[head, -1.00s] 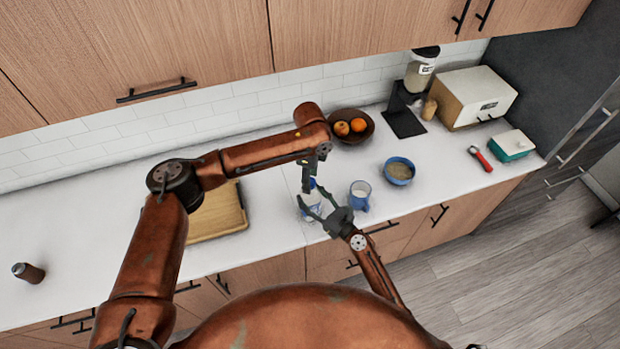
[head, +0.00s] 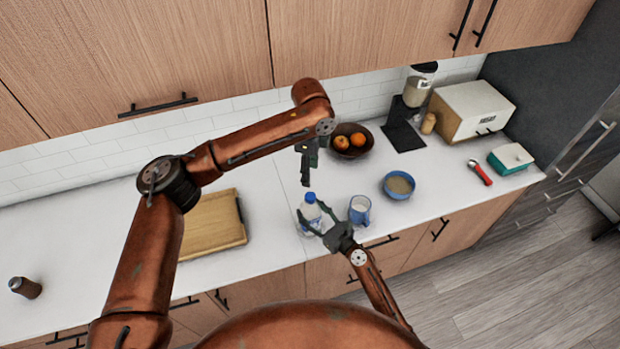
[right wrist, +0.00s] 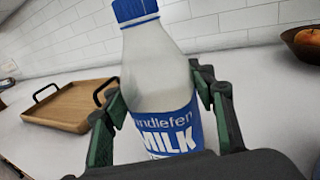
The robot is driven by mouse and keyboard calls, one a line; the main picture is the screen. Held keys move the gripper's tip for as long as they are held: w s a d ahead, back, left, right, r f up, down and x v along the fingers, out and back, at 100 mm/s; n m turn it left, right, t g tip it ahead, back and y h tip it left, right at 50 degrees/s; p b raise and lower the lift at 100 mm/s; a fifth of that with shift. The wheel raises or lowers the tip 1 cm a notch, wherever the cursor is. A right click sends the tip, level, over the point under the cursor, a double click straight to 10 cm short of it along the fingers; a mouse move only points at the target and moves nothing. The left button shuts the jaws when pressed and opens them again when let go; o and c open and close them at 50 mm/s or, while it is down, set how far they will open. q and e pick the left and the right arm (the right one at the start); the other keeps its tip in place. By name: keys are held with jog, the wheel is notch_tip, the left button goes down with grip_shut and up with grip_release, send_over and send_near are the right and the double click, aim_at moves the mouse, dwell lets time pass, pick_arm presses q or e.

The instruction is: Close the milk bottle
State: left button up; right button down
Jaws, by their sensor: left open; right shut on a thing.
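The milk bottle (head: 312,217) stands upright on the white counter near its front edge. In the right wrist view the milk bottle (right wrist: 160,90) has a blue label, and a blue cap (right wrist: 134,11) sits on its neck. I cannot tell how tightly the cap is on. My right gripper (head: 318,219) is shut around the bottle's body, with one finger on each side (right wrist: 165,108). My left gripper (head: 305,183) is open and empty, above and behind the bottle, apart from the cap.
A blue mug (head: 360,210) stands close to the bottle's right, with a blue bowl (head: 399,185) beyond it. A wooden tray (head: 215,225) lies to the left. A fruit bowl (head: 352,140) is at the back. The counter left of the tray is mostly clear.

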dwell(0.3)
jog(key=c, duration=0.8)
grip_release()
jog(key=v, duration=1.2)
